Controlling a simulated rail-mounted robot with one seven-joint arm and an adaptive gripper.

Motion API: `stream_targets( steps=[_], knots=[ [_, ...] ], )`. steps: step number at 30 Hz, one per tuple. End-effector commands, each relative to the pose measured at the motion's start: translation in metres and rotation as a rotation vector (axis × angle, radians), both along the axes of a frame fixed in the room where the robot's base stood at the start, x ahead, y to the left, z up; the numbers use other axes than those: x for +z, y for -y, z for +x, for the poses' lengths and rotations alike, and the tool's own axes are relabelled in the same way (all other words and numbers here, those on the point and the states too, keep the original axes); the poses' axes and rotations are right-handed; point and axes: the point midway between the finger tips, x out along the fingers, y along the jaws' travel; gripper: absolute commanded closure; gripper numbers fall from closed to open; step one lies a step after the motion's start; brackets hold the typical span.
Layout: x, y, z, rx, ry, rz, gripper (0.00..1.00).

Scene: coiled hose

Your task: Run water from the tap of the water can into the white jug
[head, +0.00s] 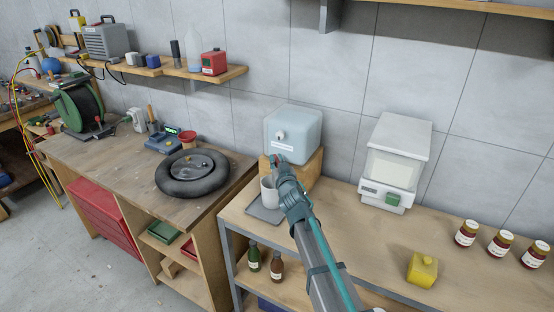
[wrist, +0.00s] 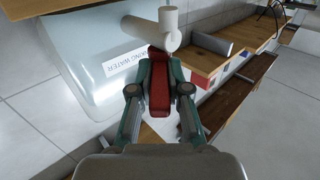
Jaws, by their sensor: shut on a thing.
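The water can (head: 293,138) is a pale blue box on a wooden stand against the wall. Its "water" label (wrist: 125,62) shows in the wrist view. The white tap body (wrist: 168,22) is above my gripper (wrist: 158,92) there. A red tap lever (wrist: 159,88) lies between the two fingers, which are shut on it. In the head view my gripper (head: 277,161) is at the can's lower front and hides most of the tap. The white jug (head: 268,194) stands upright below, on a grey tray (head: 260,214), partly behind my gripper. I cannot tell whether water runs.
A white appliance (head: 398,155) stands right of the can. Several jars (head: 500,243) and a yellow block-like container (head: 422,270) are farther right. A workbench with a black tyre-like ring (head: 193,187) is at left. A wall shelf (head: 190,72) hangs above. The middle tabletop is clear.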

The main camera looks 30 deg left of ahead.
Motion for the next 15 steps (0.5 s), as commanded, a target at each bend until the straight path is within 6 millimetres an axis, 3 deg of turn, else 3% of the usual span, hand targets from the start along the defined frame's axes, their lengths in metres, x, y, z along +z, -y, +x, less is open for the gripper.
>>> stream_targets(
  steps=[9,10,14,15],
  knots=[
    [-0.0007,0.0001,-0.0002,0.001,0.0,0.0,1.0],
    [-0.0007,0.0001,-0.0002,0.001,0.0,0.0,0.81],
    [-0.0006,0.0001,-0.0001,0.001,0.0,0.0,0.59],
    [-0.0005,0.0001,-0.0001,0.0,0.0,0.0,0.58]
  ],
)
